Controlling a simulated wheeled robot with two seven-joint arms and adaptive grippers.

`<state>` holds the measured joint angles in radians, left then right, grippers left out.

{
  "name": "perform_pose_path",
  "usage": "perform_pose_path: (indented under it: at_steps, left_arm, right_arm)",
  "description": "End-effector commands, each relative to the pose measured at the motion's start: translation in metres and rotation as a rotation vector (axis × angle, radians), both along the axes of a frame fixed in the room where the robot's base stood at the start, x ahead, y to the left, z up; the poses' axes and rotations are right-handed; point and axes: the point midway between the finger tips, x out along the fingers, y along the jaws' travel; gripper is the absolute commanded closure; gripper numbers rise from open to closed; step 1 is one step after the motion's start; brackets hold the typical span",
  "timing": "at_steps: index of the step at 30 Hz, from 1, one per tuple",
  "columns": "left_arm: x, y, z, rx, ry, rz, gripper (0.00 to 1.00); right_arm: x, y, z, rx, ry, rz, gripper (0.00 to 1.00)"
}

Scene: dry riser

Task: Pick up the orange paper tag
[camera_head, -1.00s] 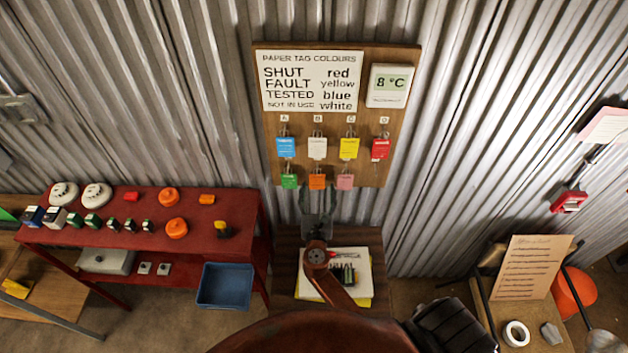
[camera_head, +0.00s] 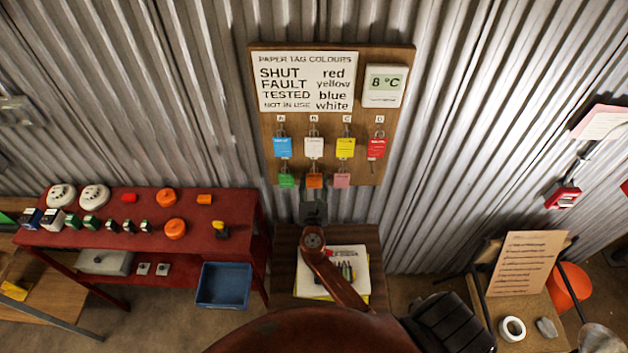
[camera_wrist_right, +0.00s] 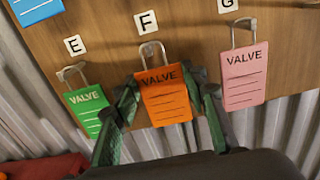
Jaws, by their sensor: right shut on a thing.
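The orange paper tag (camera_head: 314,181) hangs in the bottom row of the wooden board (camera_head: 404,120), between a green tag (camera_head: 286,181) and a pink tag (camera_head: 342,181). In the right wrist view the orange tag (camera_wrist_right: 166,100) reads VALVE and hangs by a wire loop under the letter F. My right gripper (camera_head: 313,194) is at the tag from below. In the right wrist view its green fingers (camera_wrist_right: 162,84) are shut on the tag's left and right edges. The tag is still at its hook. My left gripper is not in view.
Blue, white, yellow and red tags (camera_head: 345,147) hang just above. A small table (camera_head: 285,270) with papers stands below the board. A red bench (camera_head: 150,250) with several devices and a blue bin (camera_head: 223,285) is at left. A clipboard (camera_head: 527,262) stands at right.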

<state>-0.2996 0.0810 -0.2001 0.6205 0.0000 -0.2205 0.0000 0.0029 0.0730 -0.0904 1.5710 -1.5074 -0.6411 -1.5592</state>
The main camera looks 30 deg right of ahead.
Motion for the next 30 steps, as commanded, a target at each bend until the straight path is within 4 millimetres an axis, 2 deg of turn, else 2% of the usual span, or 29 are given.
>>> perform_pose_path:
  at_steps: [9,16,23,30]
  left_arm:
    - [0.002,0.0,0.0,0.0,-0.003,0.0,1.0]
    - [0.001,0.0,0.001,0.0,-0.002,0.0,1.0]
    - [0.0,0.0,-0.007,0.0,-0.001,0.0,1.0]
    - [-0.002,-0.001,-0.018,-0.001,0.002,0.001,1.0]
  right_arm:
    - [0.0,0.0,0.002,0.001,-0.001,0.0,0.7]
    - [-0.003,0.002,0.015,0.002,0.0,0.001,0.7]
    - [-0.045,0.027,0.012,0.003,0.002,0.0,0.7]
    - [-0.103,0.062,0.011,0.003,0.003,0.0,0.7]
